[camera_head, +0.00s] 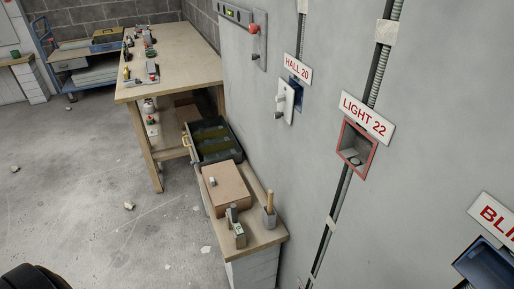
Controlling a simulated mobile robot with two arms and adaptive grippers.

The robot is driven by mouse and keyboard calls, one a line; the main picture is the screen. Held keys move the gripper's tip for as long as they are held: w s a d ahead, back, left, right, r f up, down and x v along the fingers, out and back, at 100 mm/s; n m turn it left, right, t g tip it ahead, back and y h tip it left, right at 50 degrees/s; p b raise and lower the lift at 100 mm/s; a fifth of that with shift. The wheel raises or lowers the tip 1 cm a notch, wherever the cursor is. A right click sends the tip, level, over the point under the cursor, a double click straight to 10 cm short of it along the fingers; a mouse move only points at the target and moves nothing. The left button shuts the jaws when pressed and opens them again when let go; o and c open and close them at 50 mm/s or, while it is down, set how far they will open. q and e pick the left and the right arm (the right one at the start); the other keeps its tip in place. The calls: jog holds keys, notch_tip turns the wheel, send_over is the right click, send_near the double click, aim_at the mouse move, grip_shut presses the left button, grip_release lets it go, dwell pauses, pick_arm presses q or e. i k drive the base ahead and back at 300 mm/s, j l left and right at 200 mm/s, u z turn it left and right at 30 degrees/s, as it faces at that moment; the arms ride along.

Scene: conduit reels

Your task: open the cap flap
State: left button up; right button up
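No part is clearly recognisable as the cap flap. Under the HALL 20 label (297,70), a white plate with a protruding piece (284,103) sits at a blue wall box (297,90); whether it is hinged cannot be told. Under the LIGHT 22 label (367,120), a red-framed wall box (372,157) is open at the front, with a small round piece (355,161) inside at the bottom. A blue box (488,266) under a cut-off label starting BLI (494,214) is partly outside the picture. Neither gripper's fingers show.
A wooden workbench (185,58) with tools stands at the back left. Along the wall, a low cabinet (262,240) carries a cardboard box (228,188) and small items; a dark crate (214,140) is behind. Grey conduits run up the wall. The floor at left is mostly clear.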

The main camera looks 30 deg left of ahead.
aim_at(226, 184)
jog(key=i+j+z, duration=0.15)
jog(key=j, duration=0.7)
jog(key=i+j+z, duration=0.2)
jog(key=j, duration=0.65)
jog(key=j+z, duration=0.15)
jog(key=j, duration=0.65)
